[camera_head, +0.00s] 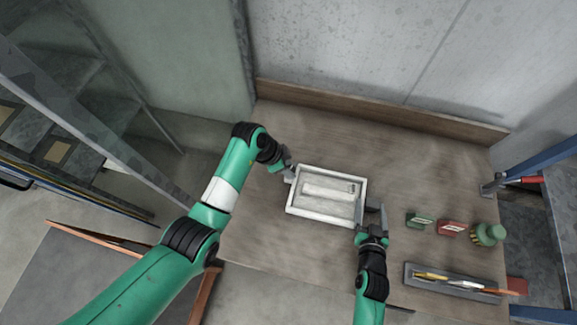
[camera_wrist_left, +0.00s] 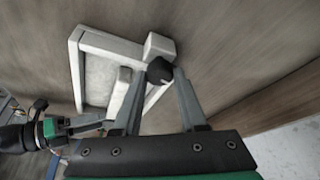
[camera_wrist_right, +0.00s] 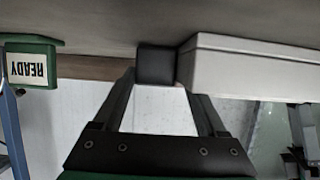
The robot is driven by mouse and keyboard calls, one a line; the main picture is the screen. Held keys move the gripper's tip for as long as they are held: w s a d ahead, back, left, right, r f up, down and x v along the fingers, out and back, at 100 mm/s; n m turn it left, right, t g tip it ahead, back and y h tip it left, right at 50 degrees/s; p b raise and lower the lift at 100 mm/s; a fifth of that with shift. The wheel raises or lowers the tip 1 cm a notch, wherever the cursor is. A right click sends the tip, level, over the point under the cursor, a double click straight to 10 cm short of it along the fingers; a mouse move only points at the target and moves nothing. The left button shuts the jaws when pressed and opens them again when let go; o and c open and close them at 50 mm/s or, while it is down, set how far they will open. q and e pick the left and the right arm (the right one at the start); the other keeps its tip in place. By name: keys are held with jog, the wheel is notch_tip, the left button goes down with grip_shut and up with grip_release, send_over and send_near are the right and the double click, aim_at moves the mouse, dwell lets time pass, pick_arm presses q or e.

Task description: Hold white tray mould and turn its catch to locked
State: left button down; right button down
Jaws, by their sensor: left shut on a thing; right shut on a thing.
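The white tray mould (camera_head: 291,207) sits near the middle of the wooden bench, a shallow rectangle with a raised white bar inside. My left gripper (camera_head: 286,170) is at its upper left corner. In the left wrist view its fingers (camera_wrist_left: 159,84) are shut on a dark knob, which looks like the catch (camera_wrist_left: 160,69), beside a white corner block. My right gripper (camera_head: 372,209) is at the tray's right side. In the right wrist view its fingers (camera_wrist_right: 157,84) are shut on a black block (camera_wrist_right: 156,62) at the mould's end (camera_wrist_right: 250,68). Whether the catch is locked cannot be told.
A grey holder (camera_head: 411,280) with tools lies at the front right. The bench behind the mould is clear up to the back board (camera_head: 380,110).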

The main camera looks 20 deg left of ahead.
pick_arm(q)
jog(key=shift+m, duration=0.3)
jog(key=shift+w+a+m+g+h, duration=0.15)
jog(key=shift+m+g, duration=0.3)
jog(key=shift+m, duration=0.65)
jog(key=shift+w+d+m+g+h, duration=0.1)
jog(key=shift+m+g+h, duration=0.25)
jog(key=shift+m, duration=0.75)
jog(key=shift+s+m, duration=0.1)
jog(key=shift+m, duration=0.3)
jog(key=shift+c, duration=2.2)
grip_release()
jog(key=shift+r, duration=0.1)
